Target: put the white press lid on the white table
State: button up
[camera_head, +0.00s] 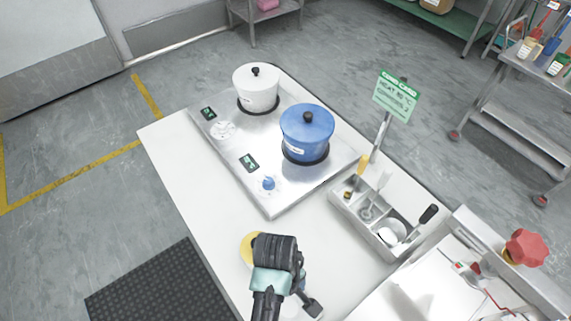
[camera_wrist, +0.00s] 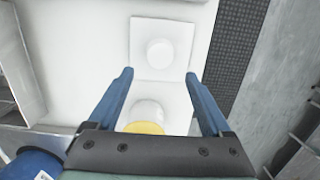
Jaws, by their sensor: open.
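In the wrist view, my gripper (camera_wrist: 159,74) is open, with its two blue fingers apart and nothing held between them. Beyond the fingertips, a flat white square piece with a raised round middle (camera_wrist: 158,52) lies over the white table (camera_wrist: 85,50); it looks like the press lid. Nearer the palm, between the fingers, stands a white round part with a yellow face (camera_wrist: 146,127), partly hidden by my gripper. In the head view, my gripper (camera_head: 280,270) is over the front of the table (camera_head: 190,165) and hides most of these pieces; a yellow edge (camera_head: 247,247) shows beside it.
A steel cooktop (camera_head: 235,140) carries a white pot (camera_head: 256,92) and a blue pot (camera_head: 306,132). Right of my gripper are a steel utensil tray (camera_head: 350,215) and a device with a red knob (camera_head: 526,248). The table's left side is bare.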

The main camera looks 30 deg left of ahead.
jog(key=shift+a+r, duration=0.15)
jog(key=shift+r, duration=0.75)
jog(key=w+a+r+m+t+y, duration=0.1)
jog(key=w+r+m+t+y, duration=0.3)
jog(key=w+r+t, duration=1)
jog(key=w+d+r+m, duration=0.15)
jog(key=w+r, duration=0.35)
jog(key=r, duration=0.6)
jog(key=w+d+r+m, duration=0.15)
jog(key=w+r, duration=0.35)
jog(key=r, duration=0.5)
jog(key=s+d+r+m+t, duration=0.1)
jog(key=d+r+t, duration=0.15)
jog(key=r, duration=0.55)
jog(key=s+d+r+m+t+h, duration=0.1)
jog(key=s+r+m+t, duration=0.15)
jog(key=r, duration=0.55)
jog(key=d+r+m+t, duration=0.1)
jog(key=d+r+t, duration=0.15)
jog(key=r, duration=0.55)
jog(key=s+d+r+m+t+h, duration=0.1)
jog(key=s+d+r+m+t, duration=0.1)
jog(key=s+r+t, duration=0.4)
jog(key=s+d+r, duration=0.1)
jog(key=s+r, duration=0.3)
jog(key=r, duration=0.1)
jog(key=shift+r+h, duration=0.3)
jog(key=shift+r, duration=0.1)
